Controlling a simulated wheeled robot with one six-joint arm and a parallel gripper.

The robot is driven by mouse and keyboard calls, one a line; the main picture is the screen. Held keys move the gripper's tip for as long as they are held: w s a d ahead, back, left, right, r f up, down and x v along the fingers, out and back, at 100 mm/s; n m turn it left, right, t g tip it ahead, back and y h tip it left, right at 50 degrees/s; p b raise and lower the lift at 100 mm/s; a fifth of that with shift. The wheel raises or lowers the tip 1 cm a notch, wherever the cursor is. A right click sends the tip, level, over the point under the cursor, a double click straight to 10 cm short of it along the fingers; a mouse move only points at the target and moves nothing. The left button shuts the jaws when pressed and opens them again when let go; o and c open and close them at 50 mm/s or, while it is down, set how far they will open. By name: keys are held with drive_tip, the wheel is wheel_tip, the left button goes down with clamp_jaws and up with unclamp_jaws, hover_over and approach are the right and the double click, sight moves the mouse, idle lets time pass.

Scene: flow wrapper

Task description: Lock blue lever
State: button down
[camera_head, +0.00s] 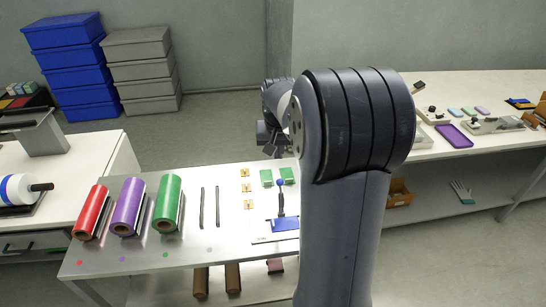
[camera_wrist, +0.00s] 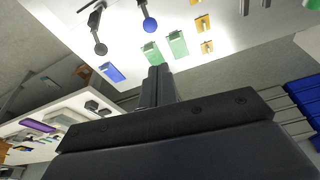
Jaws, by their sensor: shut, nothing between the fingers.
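The blue lever has a round blue knob (camera_head: 280,182) on a dark stick, standing over a blue plate (camera_head: 285,224) on the white table in the head view. In the wrist view, its blue knob (camera_wrist: 150,25) is at the top centre, and its base is cut off by the top edge. A second lever with a black knob (camera_wrist: 100,48) is left of it there. My gripper (camera_wrist: 158,72) is shut and empty, apart from the blue knob. In the head view, my gripper (camera_head: 270,138) is above the table's far edge, partly hidden by my arm.
Green blocks (camera_head: 266,177) and several yellow pieces (camera_head: 245,188) lie near the lever. Red, purple and green rolls (camera_head: 165,204) stand at the table's left. A blue block (camera_wrist: 112,72) is near the table edge. My arm hides the table's right part in the head view.

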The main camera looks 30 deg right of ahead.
drive_tip(key=shift+w+d+r, duration=0.25)
drive_tip(key=shift+w+d, duration=0.55)
drive_tip(key=shift+w, duration=0.25)
drive_tip(key=p, duration=0.2)
hover_over(280, 196)
drive_tip(key=w+d, duration=0.2)
drive_tip(key=w, duration=0.2)
drive_tip(key=shift+f, duration=4.7)
drive_tip(key=shift+w, duration=0.25)
drive_tip(key=shift+s+f+t+b, duration=0.1)
drive_tip(key=shift+t+b, duration=0.2)
drive_tip(key=shift+b, duration=0.25)
drive_tip(key=shift+s+a+b, duration=0.1)
drive_tip(key=shift+s+b, duration=0.1)
drive_tip(key=shift+b, duration=0.1)
